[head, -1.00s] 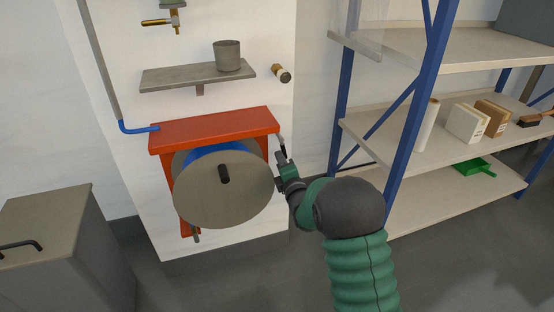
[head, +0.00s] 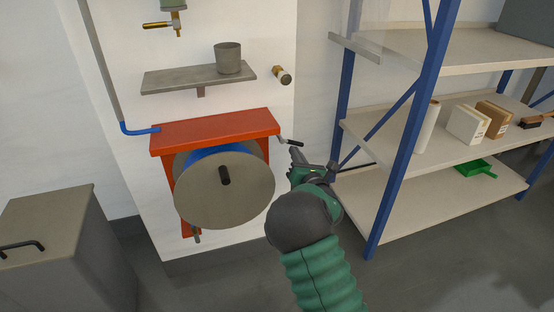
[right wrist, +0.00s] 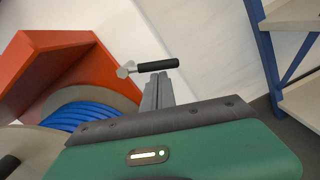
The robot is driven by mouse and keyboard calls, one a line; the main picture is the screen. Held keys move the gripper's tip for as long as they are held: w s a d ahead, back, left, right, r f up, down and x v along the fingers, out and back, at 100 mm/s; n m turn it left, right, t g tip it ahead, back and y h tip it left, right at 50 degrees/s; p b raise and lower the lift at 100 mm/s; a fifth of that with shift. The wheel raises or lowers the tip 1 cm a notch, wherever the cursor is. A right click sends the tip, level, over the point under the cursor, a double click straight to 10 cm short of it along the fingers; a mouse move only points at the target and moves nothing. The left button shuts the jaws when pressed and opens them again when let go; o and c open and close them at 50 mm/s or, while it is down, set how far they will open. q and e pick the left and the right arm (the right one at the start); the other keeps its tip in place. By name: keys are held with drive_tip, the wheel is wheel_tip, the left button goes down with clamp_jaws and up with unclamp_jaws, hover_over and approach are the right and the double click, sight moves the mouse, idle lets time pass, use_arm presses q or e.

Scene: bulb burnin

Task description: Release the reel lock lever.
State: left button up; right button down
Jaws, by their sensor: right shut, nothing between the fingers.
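The reel lock lever (head: 292,142) sticks out at the right end of the red reel bracket (head: 215,129). Its black grip points to the right and is close to level. In the right wrist view the lever's black grip (right wrist: 158,66) lies just beyond my fingertips, with its metal pivot to the left. My right gripper (head: 296,154) is shut and empty, just below the lever; in the right wrist view its fingers (right wrist: 157,88) point up at the grip. I cannot tell whether they touch it. The reel (head: 224,188) with blue hose hangs under the bracket. My left gripper is not in view.
A blue-posted shelf rack (head: 400,150) stands to the right, close to my right arm. A grey wall shelf (head: 198,77) with a cup (head: 228,58) and a brass fitting (head: 281,75) are above. A grey cabinet (head: 60,225) stands at the left.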

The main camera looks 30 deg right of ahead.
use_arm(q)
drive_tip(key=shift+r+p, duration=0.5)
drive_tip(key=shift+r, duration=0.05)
use_arm(e)
drive_tip(key=r+n, duration=0.1)
drive_tip(key=d+n, duration=0.1)
drive_tip(key=n, duration=0.1)
drive_tip(key=shift+s+r, duration=0.15)
drive_tip(key=shift+r, duration=0.25)
